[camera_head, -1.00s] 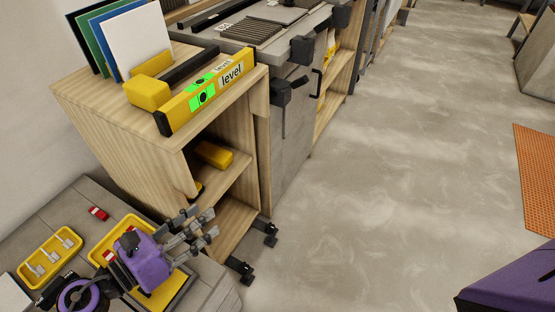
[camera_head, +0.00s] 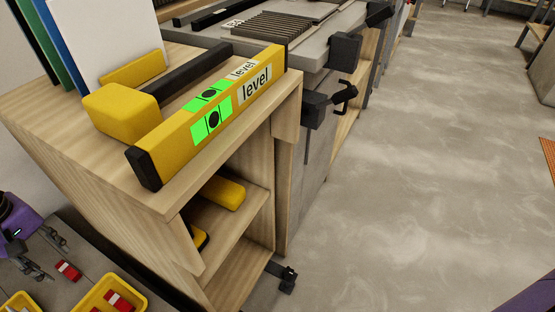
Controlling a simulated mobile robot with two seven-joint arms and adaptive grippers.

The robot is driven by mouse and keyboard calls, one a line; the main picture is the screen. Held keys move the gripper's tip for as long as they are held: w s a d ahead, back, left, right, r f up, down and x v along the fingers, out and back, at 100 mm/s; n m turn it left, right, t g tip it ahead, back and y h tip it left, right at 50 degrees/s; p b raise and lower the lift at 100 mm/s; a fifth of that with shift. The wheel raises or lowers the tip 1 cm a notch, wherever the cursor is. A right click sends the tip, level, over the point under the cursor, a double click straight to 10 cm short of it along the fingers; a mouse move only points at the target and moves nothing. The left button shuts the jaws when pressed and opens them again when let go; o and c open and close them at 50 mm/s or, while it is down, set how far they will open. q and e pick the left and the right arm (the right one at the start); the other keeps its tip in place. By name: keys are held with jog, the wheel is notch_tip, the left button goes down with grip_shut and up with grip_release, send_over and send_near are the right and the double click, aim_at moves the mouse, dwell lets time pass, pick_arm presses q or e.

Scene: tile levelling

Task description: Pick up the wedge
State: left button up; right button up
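A small red wedge (camera_head: 68,270) with a pale marking lies on the grey bench top at the lower left. Another red piece (camera_head: 118,300) sits in a yellow tray (camera_head: 140,292) at the bottom edge, which cuts the tray off. My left gripper (camera_head: 58,260) reaches in from the left edge. Its fingers are spread apart with nothing seen between them. The fingertips are close to the loose wedge, just left of and above it in the picture; I cannot tell the height gap. My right gripper is out of view.
A wooden cabinet (camera_head: 90,150) stands beside the bench. On it are a yellow level (camera_head: 180,130), a yellow-and-black tool (camera_head: 120,112) and upright boards (camera_head: 115,40). A second yellow tray (camera_head: 20,300) is cut off lower left.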

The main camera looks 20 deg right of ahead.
aim_at(69, 272)
pick_arm(q)
jog(key=shift+s+f+b, duration=0.2)
jog(key=shift+f+b, duration=0.1)
jog(key=shift+f, duration=0.95)
jog(key=f, duration=0.1)
jog(key=f+b, duration=0.1)
jog(key=f, duration=0.3)
jog(key=shift+w+b, duration=0.25)
jog(key=shift+b, duration=0.15)
jog(key=shift+r, duration=0.15)
jog(key=c, duration=0.9)
